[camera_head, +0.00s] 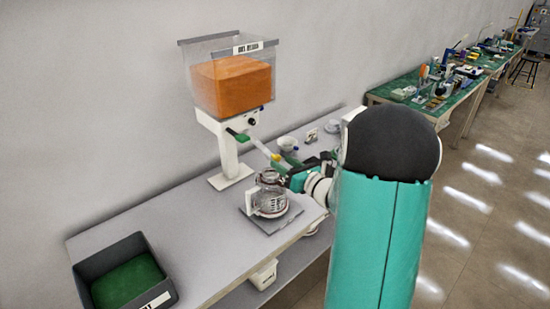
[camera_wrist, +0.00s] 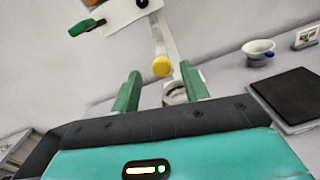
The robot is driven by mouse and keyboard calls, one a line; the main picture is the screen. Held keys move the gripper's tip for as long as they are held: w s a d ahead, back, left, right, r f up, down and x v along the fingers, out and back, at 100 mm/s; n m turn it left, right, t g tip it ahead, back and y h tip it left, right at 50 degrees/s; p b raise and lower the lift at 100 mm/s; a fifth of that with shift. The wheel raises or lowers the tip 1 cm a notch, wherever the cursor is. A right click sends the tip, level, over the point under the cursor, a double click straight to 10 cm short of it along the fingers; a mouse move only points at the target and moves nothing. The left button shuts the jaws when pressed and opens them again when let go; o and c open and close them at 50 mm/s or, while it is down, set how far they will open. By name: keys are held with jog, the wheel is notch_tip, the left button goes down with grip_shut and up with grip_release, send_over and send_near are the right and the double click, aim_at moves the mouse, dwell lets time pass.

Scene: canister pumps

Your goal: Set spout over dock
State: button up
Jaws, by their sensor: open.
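The spout (camera_head: 262,148) is a pale tube with a yellow tip, angling down from the white dispenser (camera_head: 228,140). In the wrist view the yellow tip of the spout (camera_wrist: 161,66) shows between my two green fingers, with gaps on both sides. My gripper (camera_head: 287,165) is open by the tip; it also shows in the wrist view (camera_wrist: 160,72). A glass jug (camera_head: 267,190) stands on a grey pad (camera_head: 252,222), left of my gripper. A bare dark pad (camera_wrist: 293,95) lies at the right in the wrist view. I cannot tell which pad is the dock.
An orange-filled clear hopper (camera_head: 232,85) tops the dispenser, with a green lever (camera_head: 238,134) below. Small white cups (camera_head: 288,144) stand at the back. A dark bin (camera_head: 125,272) sits front left. The bench (camera_head: 165,215) between bin and jug is clear.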

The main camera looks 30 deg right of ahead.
jog(key=s+d, duration=0.1)
jog(key=s, duration=0.6)
jog(key=shift+s+d, duration=0.15)
jog(key=s+a+r+n+g+y, duration=0.1)
jog(key=s+a+n+g+y, duration=0.1)
jog(key=a+n+g, duration=0.35)
jog(key=s+a+r+n+g+y, duration=0.25)
jog(key=a+n, duration=0.45)
jog(key=a, duration=0.4)
jog(key=s+a+r+n+g+y, duration=0.1)
jog(key=s+a+n+g+y, duration=0.15)
jog(key=a+n, duration=0.45)
jog(key=s+a+r+n+g+h, duration=0.1)
jog(key=s+r+n+h, duration=0.2)
jog(key=s+n+h, duration=0.7)
jog(key=s+n, duration=0.1)
jog(key=n, duration=0.5)
jog(key=shift+s+a+n+g, duration=0.25)
jog(key=shift+a+n+g, duration=0.1)
jog(key=shift+r, duration=0.1)
dwell(0.3)
